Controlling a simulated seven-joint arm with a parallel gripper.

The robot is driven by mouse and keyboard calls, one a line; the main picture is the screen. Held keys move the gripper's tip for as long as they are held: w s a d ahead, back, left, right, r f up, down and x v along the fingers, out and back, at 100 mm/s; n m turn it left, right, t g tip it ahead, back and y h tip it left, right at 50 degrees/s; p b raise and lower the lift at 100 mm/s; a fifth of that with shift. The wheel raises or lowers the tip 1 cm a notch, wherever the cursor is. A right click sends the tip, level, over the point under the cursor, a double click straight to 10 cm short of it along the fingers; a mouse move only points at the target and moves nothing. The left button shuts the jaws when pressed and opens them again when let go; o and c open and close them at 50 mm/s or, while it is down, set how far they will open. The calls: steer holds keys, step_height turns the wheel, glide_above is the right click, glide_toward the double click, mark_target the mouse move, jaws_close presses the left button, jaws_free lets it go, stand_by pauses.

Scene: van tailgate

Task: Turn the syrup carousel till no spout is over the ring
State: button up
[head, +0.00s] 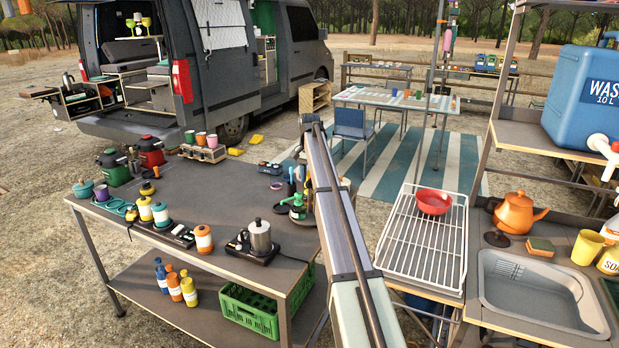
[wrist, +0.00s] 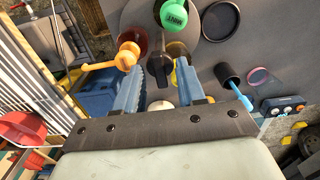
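The syrup carousel (head: 298,214) stands near the right edge of the grey table, with a green pump top in the head view. In the wrist view I see a green pump head marked MINT (wrist: 174,16), an orange pump (wrist: 128,56) with its spout toward the left, and a dark pump (wrist: 175,62). I cannot tell which is the ring. My gripper (wrist: 160,88) is open, its blue fingers apart around the near side of the pumps; contact is unclear. My arm hides it in the head view.
A dark cup with a blue straw (wrist: 230,80) is close to my right finger. A steel pot (head: 261,238) and striped bottles (head: 204,240) stand on the table's front side. A white wire rack (head: 420,250) with a red bowl (head: 433,201) is to the right.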

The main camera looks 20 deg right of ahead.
steer(key=shift+r, duration=0.1)
step_height(320, 180, up, 14)
stand_by(0.6)
steer(key=shift+f, duration=0.2)
